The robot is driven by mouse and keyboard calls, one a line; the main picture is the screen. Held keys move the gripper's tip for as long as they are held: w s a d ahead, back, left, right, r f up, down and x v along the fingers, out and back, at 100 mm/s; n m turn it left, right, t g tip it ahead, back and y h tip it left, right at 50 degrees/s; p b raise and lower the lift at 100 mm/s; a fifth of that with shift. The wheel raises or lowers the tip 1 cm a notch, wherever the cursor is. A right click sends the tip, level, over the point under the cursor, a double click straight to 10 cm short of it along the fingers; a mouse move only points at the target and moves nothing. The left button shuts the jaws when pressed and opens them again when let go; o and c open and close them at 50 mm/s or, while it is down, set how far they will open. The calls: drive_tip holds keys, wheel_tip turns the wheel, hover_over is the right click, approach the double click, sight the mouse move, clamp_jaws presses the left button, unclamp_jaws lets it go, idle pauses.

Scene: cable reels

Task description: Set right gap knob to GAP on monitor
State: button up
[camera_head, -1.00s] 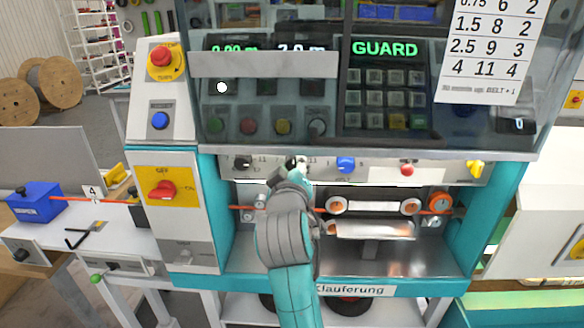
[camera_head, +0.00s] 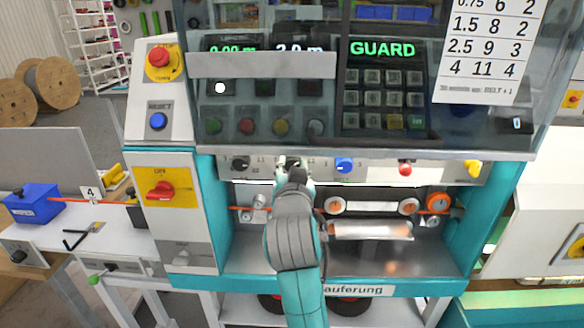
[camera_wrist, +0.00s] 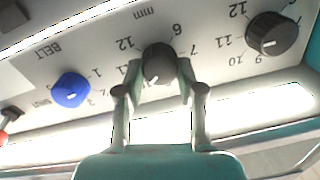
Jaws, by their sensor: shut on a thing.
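The right gap knob (camera_wrist: 158,62) is black with a pale pointer mark, on a white strip with a printed mm scale. My gripper (camera_wrist: 159,76) has a finger on each side of it and is shut on it; the pointer's exact reading is unclear. In the head view the knob (camera_head: 293,162) is mostly hidden by my gripper (camera_head: 294,175). The monitor (camera_head: 383,48) reads GUARD in green, beside 0.00 m and 2.0 m; I see no GAP value there. The left gap knob (camera_head: 240,163) is black and also shows in the wrist view (camera_wrist: 272,35).
A blue BELT knob (camera_head: 344,165) stands right of the held knob, then a red-tipped control (camera_head: 405,168) and a yellow one (camera_head: 473,169). The clear guard with its grey handle bar (camera_head: 263,66) lies above the strip. Rollers (camera_head: 372,206) lie below.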

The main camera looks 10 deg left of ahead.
drive_tip(key=shift+d+f+m, duration=0.1)
drive_tip(key=shift+m, duration=1.65)
drive_tip(key=shift+f+m, duration=0.1)
drive_tip(key=shift+m, duration=1.65)
drive_tip(key=o, duration=1.1)
drive_tip(key=shift+o, duration=0.2)
drive_tip(key=shift+s, duration=0.1)
drive_tip(key=s+d, duration=0.1)
drive_tip(key=s, duration=1)
drive_tip(key=shift+s+d, duration=0.35)
drive_tip(key=shift+d, duration=0.05)
